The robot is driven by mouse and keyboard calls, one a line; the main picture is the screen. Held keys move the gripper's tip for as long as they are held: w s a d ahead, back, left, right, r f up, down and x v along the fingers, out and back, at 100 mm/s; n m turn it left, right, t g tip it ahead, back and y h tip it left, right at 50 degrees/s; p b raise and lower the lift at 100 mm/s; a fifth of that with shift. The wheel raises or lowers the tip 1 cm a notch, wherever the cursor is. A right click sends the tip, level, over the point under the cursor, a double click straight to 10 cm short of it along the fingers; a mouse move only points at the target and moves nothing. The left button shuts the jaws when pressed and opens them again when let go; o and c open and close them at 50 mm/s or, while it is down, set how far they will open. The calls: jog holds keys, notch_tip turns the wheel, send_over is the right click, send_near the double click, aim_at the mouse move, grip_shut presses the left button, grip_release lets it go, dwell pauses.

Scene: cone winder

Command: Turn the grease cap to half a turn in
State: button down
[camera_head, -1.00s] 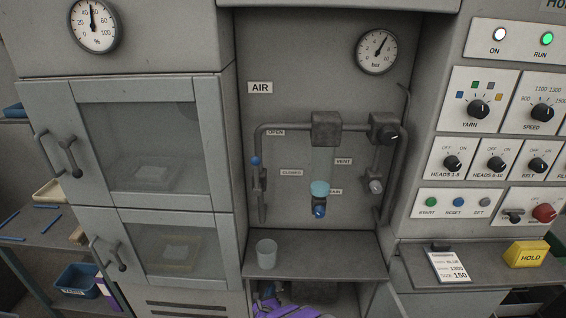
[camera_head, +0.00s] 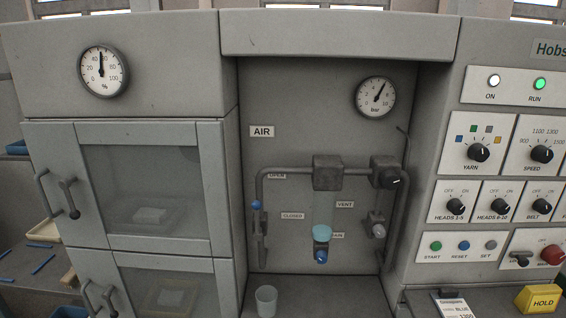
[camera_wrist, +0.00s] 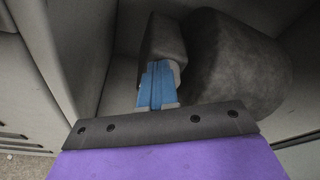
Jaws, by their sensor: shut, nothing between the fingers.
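I cannot pick out the grease cap for certain in either view. In the wrist view my gripper (camera_wrist: 158,72) shows blue fingers pressed together, shut and empty. It points at a dark grey block (camera_wrist: 163,38). A large rounded dark body (camera_wrist: 238,68) stands right of the block. Whether the fingertips touch the block I cannot tell. In the head view my gripper is out of frame.
Glass-fronted doors (camera_head: 148,190) with protruding handles (camera_head: 62,195) are at left. A translucent cup (camera_head: 266,300) stands on the recess shelf (camera_head: 325,292). A control panel (camera_head: 500,180) with knobs and buttons is at right, above a yellow HOLD block (camera_head: 538,298). Grey walls flank the fingers.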

jog(key=v, duration=0.3)
jog(key=p+v, duration=0.1)
jog(key=v, duration=0.1)
jog(key=shift+s+d+f, duration=0.2)
jog(key=shift+d+f, duration=0.05)
jog(key=shift+d, duration=0.15)
jog(key=shift+d, duration=0.15)
jog(key=w+n, duration=0.6)
jog(key=n, duration=1.2)
jog(key=shift+a+f, duration=0.3)
jog(key=shift+f, duration=0.1)
jog(key=shift+s+d+f, duration=0.15)
jog(key=shift+d+f, duration=0.15)
dwell(0.5)
